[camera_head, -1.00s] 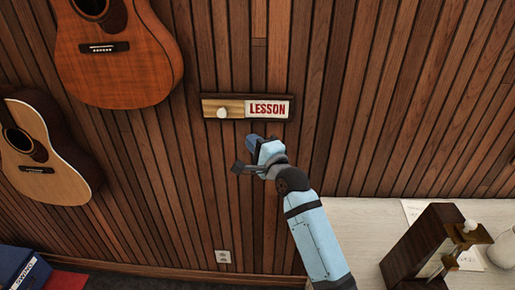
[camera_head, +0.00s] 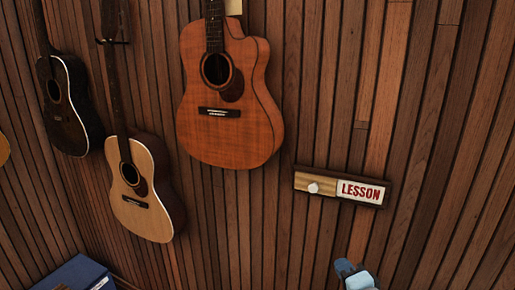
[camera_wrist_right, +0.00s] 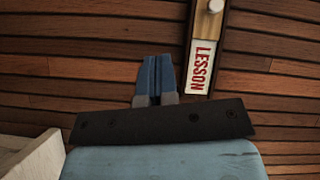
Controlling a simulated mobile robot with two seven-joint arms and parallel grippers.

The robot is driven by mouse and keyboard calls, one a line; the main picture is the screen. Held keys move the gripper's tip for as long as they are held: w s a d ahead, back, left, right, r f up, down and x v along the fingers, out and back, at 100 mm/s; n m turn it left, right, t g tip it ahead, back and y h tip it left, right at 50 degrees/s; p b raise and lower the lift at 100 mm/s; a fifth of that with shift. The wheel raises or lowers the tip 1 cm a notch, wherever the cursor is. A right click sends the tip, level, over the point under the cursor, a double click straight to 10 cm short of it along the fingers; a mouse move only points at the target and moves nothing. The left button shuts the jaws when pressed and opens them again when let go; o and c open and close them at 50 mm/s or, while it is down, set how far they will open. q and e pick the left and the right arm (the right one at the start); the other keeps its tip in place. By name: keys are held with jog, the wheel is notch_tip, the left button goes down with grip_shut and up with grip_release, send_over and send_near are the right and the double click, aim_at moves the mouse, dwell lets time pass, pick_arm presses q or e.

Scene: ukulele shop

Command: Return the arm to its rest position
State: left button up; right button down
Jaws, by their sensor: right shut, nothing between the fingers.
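My right gripper (camera_head: 350,273) shows only in part at the bottom edge of the head view, below the sign. In the right wrist view my right gripper (camera_wrist_right: 158,75) has its blue fingers together, with nothing between them. The sliding sign (camera_head: 342,187) is on the wood-slat wall, with a white knob at the left part and the red word LESSON showing at the right. It also shows in the right wrist view (camera_wrist_right: 202,55), to the right of the fingers and apart from them. My left gripper is not in view.
An orange-brown guitar (camera_head: 230,110), a pale guitar (camera_head: 143,195) and a black guitar (camera_head: 68,105) hang on the wall left of the sign. A blue box (camera_head: 75,275) is at the lower left. A pale surface (camera_wrist_right: 30,160) is at the wrist view's lower left.

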jog(key=s+a+f+n+g+p, duration=0.1)
jog(key=s+f+n+g, duration=0.2)
jog(key=s+f+n, duration=0.5)
jog(key=s+a+f+n+g+p, duration=0.1)
jog(key=s+a+f+n+g, duration=0.1)
jog(key=s+f+n, duration=0.6)
jog(key=s+f+g, duration=0.1)
jog(key=s+f, duration=0.4)
jog(key=s, duration=0.5)
jog(key=shift+s+a+f, duration=0.2)
jog(key=shift+s+f, duration=0.05)
jog(key=shift+s, duration=0.1)
